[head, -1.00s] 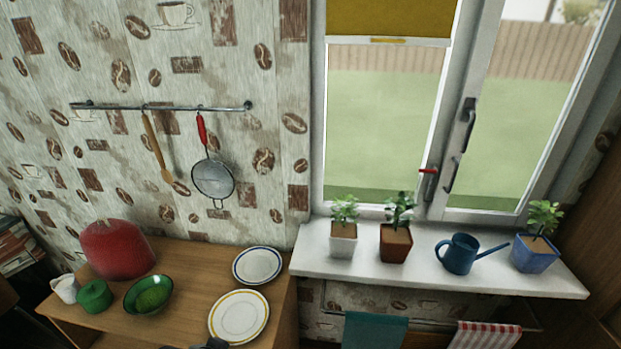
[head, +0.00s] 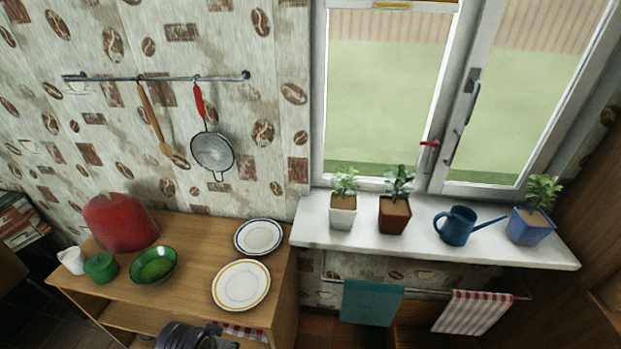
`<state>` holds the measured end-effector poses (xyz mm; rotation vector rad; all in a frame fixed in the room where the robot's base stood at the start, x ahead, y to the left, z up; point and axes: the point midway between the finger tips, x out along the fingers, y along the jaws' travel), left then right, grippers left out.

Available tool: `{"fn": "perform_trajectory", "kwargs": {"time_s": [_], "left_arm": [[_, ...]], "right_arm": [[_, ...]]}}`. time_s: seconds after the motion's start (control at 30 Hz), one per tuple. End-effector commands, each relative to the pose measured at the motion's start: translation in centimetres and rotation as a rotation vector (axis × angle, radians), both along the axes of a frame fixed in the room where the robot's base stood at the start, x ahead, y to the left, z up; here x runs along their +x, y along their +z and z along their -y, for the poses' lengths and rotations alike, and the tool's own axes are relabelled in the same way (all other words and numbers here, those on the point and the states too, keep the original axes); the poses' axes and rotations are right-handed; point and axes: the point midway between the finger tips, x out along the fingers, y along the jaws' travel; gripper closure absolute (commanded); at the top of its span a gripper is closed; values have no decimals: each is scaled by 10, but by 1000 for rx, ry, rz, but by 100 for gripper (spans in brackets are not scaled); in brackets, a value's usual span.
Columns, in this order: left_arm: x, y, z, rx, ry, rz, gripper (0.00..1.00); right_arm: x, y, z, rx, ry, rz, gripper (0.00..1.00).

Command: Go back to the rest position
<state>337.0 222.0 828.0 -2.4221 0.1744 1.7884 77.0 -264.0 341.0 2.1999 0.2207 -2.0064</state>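A dark ribbed part (head: 185,336) shows at the bottom edge of the head view, in front of the wooden cabinet. It seems to be part of my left arm or gripper. A grey piece beside it is cut off by the frame, and no fingertips can be made out. I cannot tell whether the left gripper is open or holds anything. My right gripper is not in view. The task names no object.
The wooden cabinet (head: 205,262) holds a red rounded object (head: 120,222), a white jug (head: 72,260), a green pot (head: 101,267), a green bowl (head: 153,265) and two plates (head: 241,286). Potted plants and a blue watering can (head: 457,226) stand on the windowsill. Towels hang below.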

Motion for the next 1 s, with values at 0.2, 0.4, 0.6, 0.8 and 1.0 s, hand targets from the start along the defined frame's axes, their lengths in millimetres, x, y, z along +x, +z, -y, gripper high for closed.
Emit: {"fn": "perform_trajectory", "kwargs": {"time_s": [0.2, 0.4, 0.6, 0.8, 1.0], "left_arm": [[5, -37, 1, 0, -2, -14, 60], [8, -91, 2, 1, -5, -32, 60], [4, -145, 3, 2, -8, -51, 60], [-4, -197, 2, 4, -11, -67, 60], [-19, -247, 0, 6, -13, -85, 60]], "right_arm": [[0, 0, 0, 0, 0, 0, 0], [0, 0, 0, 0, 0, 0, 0], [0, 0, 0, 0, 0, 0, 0], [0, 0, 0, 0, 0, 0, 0], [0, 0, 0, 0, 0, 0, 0]]}}
